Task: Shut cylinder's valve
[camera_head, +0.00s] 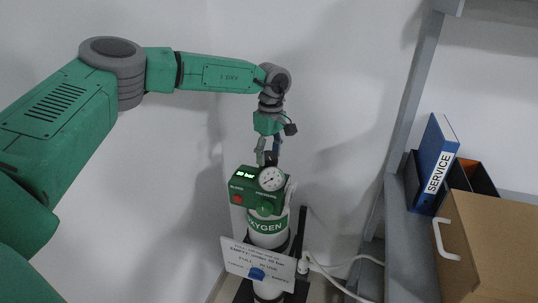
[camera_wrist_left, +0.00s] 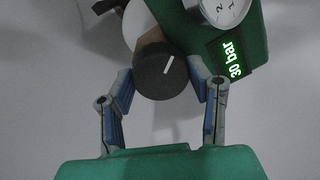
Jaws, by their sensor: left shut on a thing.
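The oxygen cylinder (camera_head: 268,238) stands upright, white with a green "OXYGEN" band. Its green head (camera_head: 243,189) has a lit display reading 30 bar, a red button and a round white gauge (camera_head: 271,179). In the left wrist view the dark round valve knob (camera_wrist_left: 163,76) with a white pointer line sits between the blue-padded fingers. My left gripper (camera_head: 268,158) reaches down from above and is shut on this knob. My right gripper is not in view.
A white sign (camera_head: 257,264) hangs in front of the cylinder; its text is hard to read. A white hose (camera_head: 340,262) runs right from the cylinder. At right, a grey shelf (camera_head: 407,245) holds a blue SERVICE binder (camera_head: 437,160) and a brown box (camera_head: 495,245).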

